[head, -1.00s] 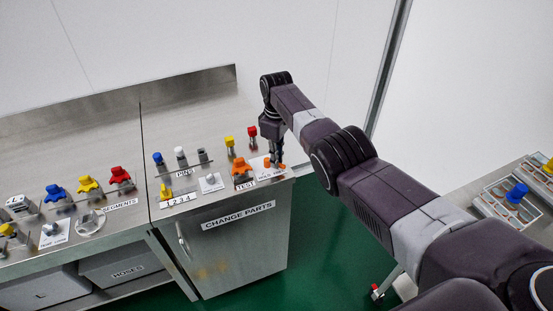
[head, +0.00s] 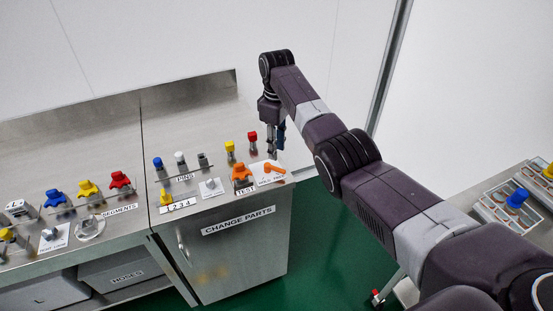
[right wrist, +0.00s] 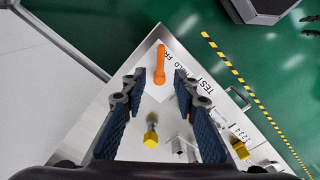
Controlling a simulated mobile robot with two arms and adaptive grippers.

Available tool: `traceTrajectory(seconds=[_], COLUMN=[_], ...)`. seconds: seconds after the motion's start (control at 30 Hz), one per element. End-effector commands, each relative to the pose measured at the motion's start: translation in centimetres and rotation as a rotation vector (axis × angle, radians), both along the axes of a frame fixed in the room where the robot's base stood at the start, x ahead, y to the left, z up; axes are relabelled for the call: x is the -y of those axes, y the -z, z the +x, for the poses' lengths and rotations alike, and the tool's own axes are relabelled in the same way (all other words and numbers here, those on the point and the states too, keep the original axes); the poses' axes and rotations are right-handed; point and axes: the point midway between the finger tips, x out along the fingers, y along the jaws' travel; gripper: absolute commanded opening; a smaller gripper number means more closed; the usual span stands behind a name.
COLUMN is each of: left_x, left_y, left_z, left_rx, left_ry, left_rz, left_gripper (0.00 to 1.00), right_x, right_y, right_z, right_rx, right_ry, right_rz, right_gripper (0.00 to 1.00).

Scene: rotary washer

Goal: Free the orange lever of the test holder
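The orange lever (head: 272,168) lies on a white labelled plate near the right front corner of the change parts bench. In the right wrist view the lever (right wrist: 161,66) stretches away from the camera, its near end between the lines of my fingers. My right gripper (head: 277,152) is above and just behind the lever in the head view, apart from it. In the right wrist view my right gripper (right wrist: 160,78) is open, with nothing held between its fingers. The plate's lettering (right wrist: 193,70) is partly hidden by a finger. My left gripper is not in view.
An orange knob (head: 240,172) by the TEST label stands left of the lever. A yellow-topped pin (head: 229,146) and a red-topped pin (head: 252,137) stand behind. The steel bench (head: 225,205) ends right of the lever, with green floor (head: 318,235) beyond.

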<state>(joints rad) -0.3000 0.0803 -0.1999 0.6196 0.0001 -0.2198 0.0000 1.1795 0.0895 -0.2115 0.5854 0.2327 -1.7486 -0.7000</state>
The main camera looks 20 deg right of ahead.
Motion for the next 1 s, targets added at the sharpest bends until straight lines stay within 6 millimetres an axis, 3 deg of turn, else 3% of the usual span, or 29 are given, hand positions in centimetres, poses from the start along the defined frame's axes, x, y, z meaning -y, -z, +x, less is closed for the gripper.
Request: traceTrajectory(seconds=[0.1,0.3,1.0], left_x=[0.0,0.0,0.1], left_y=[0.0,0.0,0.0], left_z=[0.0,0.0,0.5], left_rx=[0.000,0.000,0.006], left_ry=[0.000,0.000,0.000], left_rz=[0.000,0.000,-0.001], left_gripper=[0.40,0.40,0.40], right_x=[0.0,0.0,0.0], right_y=[-2.4,-4.6,-4.9], right_z=[0.1,0.0,0.0], right_rx=[0.004,0.001,-0.001], right_ry=[0.001,0.001,0.001], right_rz=[0.001,0.001,0.001], right_gripper=[0.28,0.28,0.28])
